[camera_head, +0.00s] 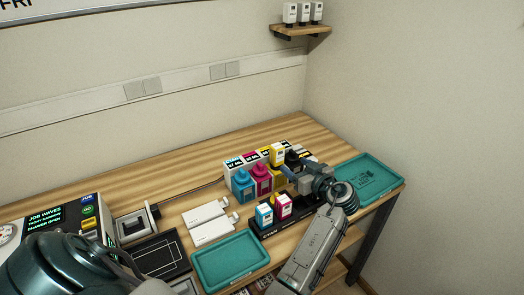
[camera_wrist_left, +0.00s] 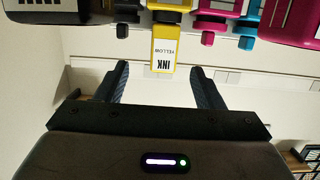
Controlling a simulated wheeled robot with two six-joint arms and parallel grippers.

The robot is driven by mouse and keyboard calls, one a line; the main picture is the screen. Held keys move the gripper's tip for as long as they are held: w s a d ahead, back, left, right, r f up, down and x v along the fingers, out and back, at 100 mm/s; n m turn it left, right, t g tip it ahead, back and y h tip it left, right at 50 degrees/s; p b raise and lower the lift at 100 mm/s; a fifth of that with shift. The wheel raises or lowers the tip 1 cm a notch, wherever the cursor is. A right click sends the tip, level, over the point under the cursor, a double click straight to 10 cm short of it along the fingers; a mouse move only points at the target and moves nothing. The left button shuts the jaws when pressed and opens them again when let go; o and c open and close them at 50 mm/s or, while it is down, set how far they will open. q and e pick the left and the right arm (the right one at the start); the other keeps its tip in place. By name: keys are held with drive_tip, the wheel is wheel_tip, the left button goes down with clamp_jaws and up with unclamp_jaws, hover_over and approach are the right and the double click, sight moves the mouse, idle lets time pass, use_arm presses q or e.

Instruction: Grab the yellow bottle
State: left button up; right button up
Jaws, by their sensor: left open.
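The small yellow bottle (camera_head: 277,153) with a white label stands upright amid the larger ink containers in the head view. In the left wrist view, which is upside down, the yellow bottle (camera_wrist_left: 164,48) shows its "INK YELLOW" label. My left gripper (camera_head: 288,172) is close to it in the head view. In the wrist view the left gripper's (camera_wrist_left: 160,70) two dark fingers are apart, one on each side of the bottle's image, with gaps showing on both sides. It is open and empty. My right gripper is not in view.
Larger cyan (camera_head: 243,185) and magenta (camera_head: 261,180) containers stand left of the gripper. A black rack (camera_head: 268,232) holds small cyan (camera_head: 264,214) and magenta (camera_head: 283,206) bottles in front. Teal trays lie at front (camera_head: 230,260) and right (camera_head: 368,178). A display unit (camera_head: 70,222) stands at left.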

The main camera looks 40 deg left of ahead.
sight(280, 156)
use_arm(q)
drive_tip(key=p+x, duration=0.1)
drive_tip(key=x, duration=0.4)
drive_tip(key=shift+s+a+p, duration=0.1)
drive_tip(key=shift+a+p, duration=0.5)
drive_tip(key=shift+p, duration=0.05)
drive_tip(key=p+x, duration=0.2)
drive_tip(key=x, duration=0.2)
drive_tip(key=shift+a, duration=0.1)
drive_tip(key=shift+a+f, duration=0.1)
drive_tip(key=shift+a, duration=0.1)
drive_tip(key=shift+d, duration=0.1)
drive_tip(key=shift+c, duration=0.9)
drive_tip(key=c, duration=1)
